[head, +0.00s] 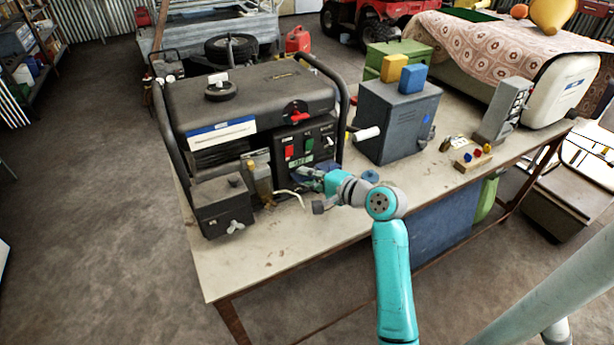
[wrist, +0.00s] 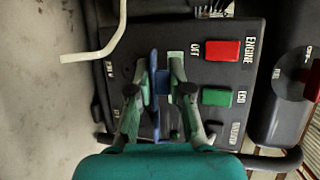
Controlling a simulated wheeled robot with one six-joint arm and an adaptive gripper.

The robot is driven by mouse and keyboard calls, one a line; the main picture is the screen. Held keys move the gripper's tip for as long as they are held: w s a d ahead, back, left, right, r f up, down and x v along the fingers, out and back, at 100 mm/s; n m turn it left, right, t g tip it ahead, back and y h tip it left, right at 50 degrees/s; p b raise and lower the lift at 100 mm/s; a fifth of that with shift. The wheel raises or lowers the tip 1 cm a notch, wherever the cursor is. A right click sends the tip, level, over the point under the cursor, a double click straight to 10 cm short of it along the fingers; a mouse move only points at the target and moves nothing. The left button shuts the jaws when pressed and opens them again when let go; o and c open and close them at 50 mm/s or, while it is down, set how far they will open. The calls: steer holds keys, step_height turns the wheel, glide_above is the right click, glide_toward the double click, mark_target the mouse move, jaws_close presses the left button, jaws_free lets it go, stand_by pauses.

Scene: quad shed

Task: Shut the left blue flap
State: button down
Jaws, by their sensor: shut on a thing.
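The black generator (head: 250,105) stands on the table, its dark control panel (head: 312,140) facing my arm. In the wrist view the panel shows a red switch (wrist: 222,50) marked ENGINE and OFF and a green switch (wrist: 217,97) marked ECO. A blue flap (wrist: 155,75) stands out from the panel beside them. My gripper (wrist: 163,80) is closed on the blue flap, one finger on each side. In the head view my gripper (head: 308,180) is at the lower panel and mostly covers the flap. I cannot tell a second blue flap apart from this one.
A pale bent cable (wrist: 95,45) hangs beside the panel. A small dark box (head: 222,205) stands in front of the generator. A grey box (head: 395,120) with yellow and blue blocks stands to the right. The table's front left (head: 245,265) is clear.

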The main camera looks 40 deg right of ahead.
mark_target(297, 177)
steer(key=shift+s+f+n+t, duration=0.1)
steer(key=shift+f+n+t, duration=0.2)
steer(key=shift+t, duration=0.45)
steer(key=shift+s+f+n+t, duration=0.1)
steer(key=shift+f+n+t, duration=0.2)
steer(key=shift+t, duration=0.45)
steer(key=shift+f+n+t+y, duration=0.3)
steer(key=shift+f+n+t, duration=0.15)
steer(key=shift+t, duration=0.45)
steer(key=shift+f+n+t+y, duration=0.35)
steer(key=shift+f+t, duration=0.15)
steer(key=shift+t, duration=0.4)
